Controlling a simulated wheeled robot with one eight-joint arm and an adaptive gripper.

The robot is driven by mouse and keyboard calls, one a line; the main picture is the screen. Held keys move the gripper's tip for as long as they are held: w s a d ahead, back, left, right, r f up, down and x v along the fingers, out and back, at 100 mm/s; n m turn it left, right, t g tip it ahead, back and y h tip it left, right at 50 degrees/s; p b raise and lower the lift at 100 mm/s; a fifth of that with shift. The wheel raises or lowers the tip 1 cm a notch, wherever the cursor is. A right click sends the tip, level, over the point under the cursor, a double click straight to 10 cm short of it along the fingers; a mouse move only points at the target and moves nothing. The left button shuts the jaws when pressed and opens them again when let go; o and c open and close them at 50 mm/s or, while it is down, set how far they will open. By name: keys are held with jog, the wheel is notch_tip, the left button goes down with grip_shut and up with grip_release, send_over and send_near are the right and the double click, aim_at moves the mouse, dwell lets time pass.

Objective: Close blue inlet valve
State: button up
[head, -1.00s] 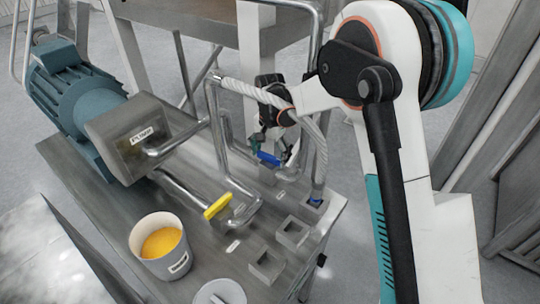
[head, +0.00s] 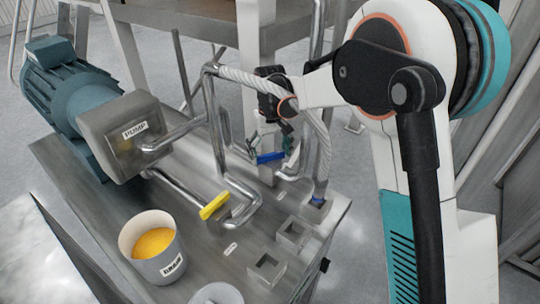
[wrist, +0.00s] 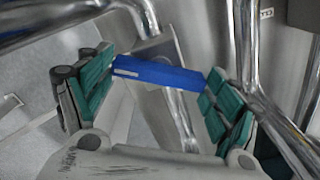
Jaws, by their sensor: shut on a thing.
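The blue inlet valve handle (head: 270,157) is a flat blue bar on the pipework behind the yellow valve, small in the head view. In the wrist view the blue handle (wrist: 160,74) lies crosswise, with its ends at the green finger pads. My gripper (wrist: 157,86) is shut on the handle, one finger at each end. In the head view my gripper (head: 268,147) is partly hidden by the wrapped hose and its own wrist. The valve body under the handle is mostly hidden.
A yellow valve handle (head: 214,206) sits on the front pipe. A white tub of orange contents (head: 153,247) stands near the front edge. The pump (head: 127,136) is at left. A wrapped hose (head: 253,79) and steel pipes crowd my gripper. Square sockets (head: 267,268) are at right.

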aim_at(270, 154)
jog(key=n+b, duration=0.1)
jog(key=n, duration=0.3)
jog(key=shift+n, duration=0.4)
dwell(0.4)
jog(key=o, duration=1)
notch_tip(270, 154, up, 12)
